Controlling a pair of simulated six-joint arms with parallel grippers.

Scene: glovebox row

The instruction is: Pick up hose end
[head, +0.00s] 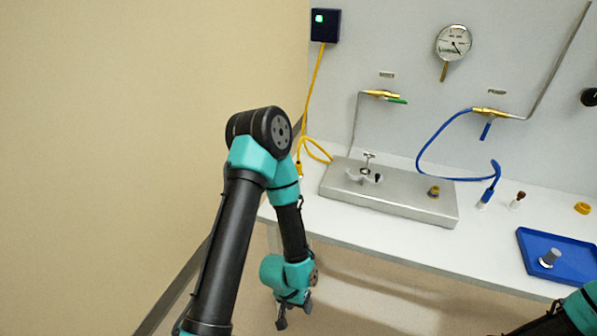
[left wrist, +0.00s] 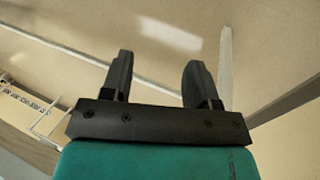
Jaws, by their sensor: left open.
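A blue hose (head: 421,151) loops from a brass fitting on the back wall down to the bench in the head view. Its blue hose end (head: 488,194) points down at a small white piece on the bench, right of the metal plate. Whether it sits in that piece is too small to tell. My left gripper (head: 293,312) hangs low in front of the bench, below its top and well left of the hose end. In the left wrist view my left gripper (left wrist: 158,78) has its two black fingers apart with nothing between them. My right gripper is not visible.
A metal plate (head: 400,205) with small fittings lies on the white bench. A blue tray (head: 531,261) holding a grey cylinder is at the right. A yellow ring (head: 583,208) and a brown-topped piece (head: 518,199) stand nearby. A yellow cable (head: 315,85) hangs at the left.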

